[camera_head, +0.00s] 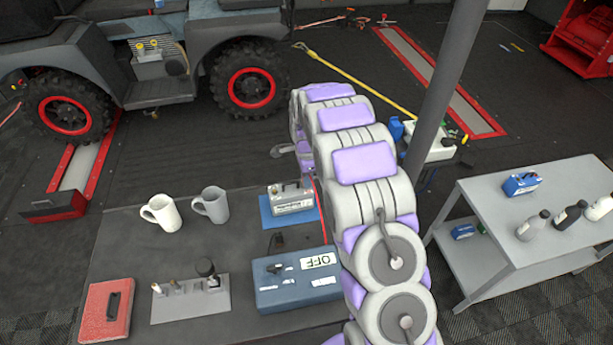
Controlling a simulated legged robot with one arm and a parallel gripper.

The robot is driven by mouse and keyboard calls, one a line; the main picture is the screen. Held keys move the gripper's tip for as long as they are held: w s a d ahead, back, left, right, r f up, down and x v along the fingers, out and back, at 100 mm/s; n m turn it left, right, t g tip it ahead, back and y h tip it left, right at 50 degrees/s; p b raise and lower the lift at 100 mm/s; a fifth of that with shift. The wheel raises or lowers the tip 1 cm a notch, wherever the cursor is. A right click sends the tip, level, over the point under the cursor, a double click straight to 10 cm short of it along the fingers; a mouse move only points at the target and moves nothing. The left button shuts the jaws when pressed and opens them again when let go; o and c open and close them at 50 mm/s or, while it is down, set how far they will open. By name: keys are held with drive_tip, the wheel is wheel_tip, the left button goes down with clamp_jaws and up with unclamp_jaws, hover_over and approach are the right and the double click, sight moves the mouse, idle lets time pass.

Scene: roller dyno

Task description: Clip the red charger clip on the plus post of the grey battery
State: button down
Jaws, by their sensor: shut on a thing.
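The grey battery (292,200) stands on a blue mat (268,217) on the dark bench; its posts are too small to tell apart. The blue charger (297,280) lies in front of it, with a sign reading OFF. A red cable (320,205) rises beside the battery toward the far end of my arm. My gripper (283,152) is mostly hidden behind my arm links, with only a small grey part showing, above and behind the battery. It is shut; the red clip is hidden there. A black clip (277,242) sits between charger and battery.
Two mugs (162,212) (211,204), a grey plate with small parts (190,300) and a red case (106,311) stand on the bench's left. A pole (440,90) and a grey cart (530,210) with bottles are at right. A vehicle (150,60) stands behind.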

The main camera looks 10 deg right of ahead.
drive_tip(key=shift+f+p, duration=0.5)
drive_tip(key=shift+p, duration=0.05)
idle(1.1)
drive_tip(key=c, duration=0.9)
unclamp_jaws()
drive_tip(key=shift+o, duration=0.2)
drive_tip(key=shift+r, duration=0.15)
wheel_tip(320, 180, up, 17)
drive_tip(key=p, duration=0.2)
drive_tip(key=shift+p, duration=0.35)
